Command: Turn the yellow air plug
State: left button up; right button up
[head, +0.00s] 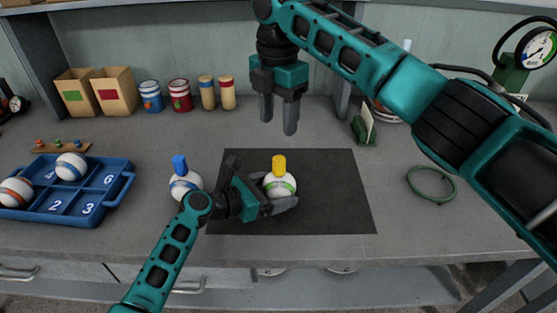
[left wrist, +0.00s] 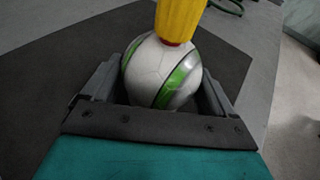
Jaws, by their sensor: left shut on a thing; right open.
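A white ball with a green stripe (head: 279,187) sits on the dark mat (head: 335,190). The yellow air plug (head: 279,164) stands upright on top of it; it also shows in the left wrist view (left wrist: 180,18), with a red ring at its foot. My left gripper (head: 274,200) is shut on the ball, one finger on each side; the ball also shows in the left wrist view (left wrist: 160,75). My right gripper (head: 279,112) is open and empty, pointing down above and behind the ball, apart from the plug.
A ball with a blue plug (head: 184,183) stands left of the mat. A blue tray (head: 88,208) with numbered compartments holds two balls at the left. Cardboard boxes, cans and bottles line the back. A green ring (head: 431,185) lies at the right.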

aim_at(278, 159)
notch_tip(278, 159, down, 12)
jog(key=shift+r, duration=0.2)
jog(key=shift+c, duration=0.4)
grip_shut()
